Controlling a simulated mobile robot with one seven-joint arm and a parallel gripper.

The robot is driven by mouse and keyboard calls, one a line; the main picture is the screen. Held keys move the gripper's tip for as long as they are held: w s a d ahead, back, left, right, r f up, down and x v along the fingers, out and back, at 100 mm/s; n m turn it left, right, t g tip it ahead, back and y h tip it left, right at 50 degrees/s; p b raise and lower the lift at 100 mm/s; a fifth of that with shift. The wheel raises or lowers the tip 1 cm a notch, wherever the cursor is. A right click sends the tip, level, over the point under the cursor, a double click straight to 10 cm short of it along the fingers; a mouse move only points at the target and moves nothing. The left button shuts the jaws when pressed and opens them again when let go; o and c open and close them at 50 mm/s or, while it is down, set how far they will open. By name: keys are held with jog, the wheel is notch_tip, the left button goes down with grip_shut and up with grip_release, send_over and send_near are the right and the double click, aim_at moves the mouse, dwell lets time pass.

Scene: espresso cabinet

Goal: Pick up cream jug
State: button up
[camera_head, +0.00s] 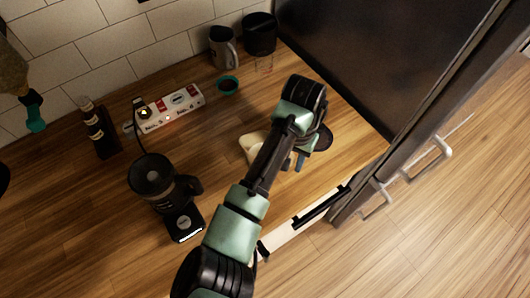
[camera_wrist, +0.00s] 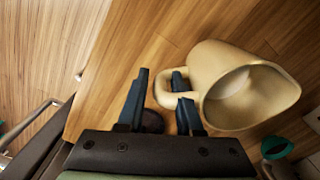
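The cream jug (camera_wrist: 225,75) is cream-coloured with a loop handle. In the wrist view it lies to the right of my gripper (camera_wrist: 160,76), its mouth facing lower right. My two blue fingers are apart. The left finger is clear of the handle. The right finger is crossed by the handle, and its tip shows inside the loop. The handle's outer part lies between the fingers; I cannot tell whether they touch it. In the head view the jug (camera_head: 248,146) is on the wooden counter, partly hidden by my arm. My gripper (camera_head: 300,161) is just right of it there.
A black coffee grinder (camera_head: 160,185) stands at the left, with a dark bottle (camera_head: 97,130) behind it. A white box (camera_head: 172,108), a teal-rimmed cup (camera_head: 227,86), a grey mug (camera_head: 222,48) and a black canister (camera_head: 260,35) are at the back. A dark cabinet (camera_head: 380,50) bounds the right.

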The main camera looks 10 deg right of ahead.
jog(key=shift+f, duration=0.15)
jog(key=shift+c, duration=0.2)
grip_shut()
dwell(1.2)
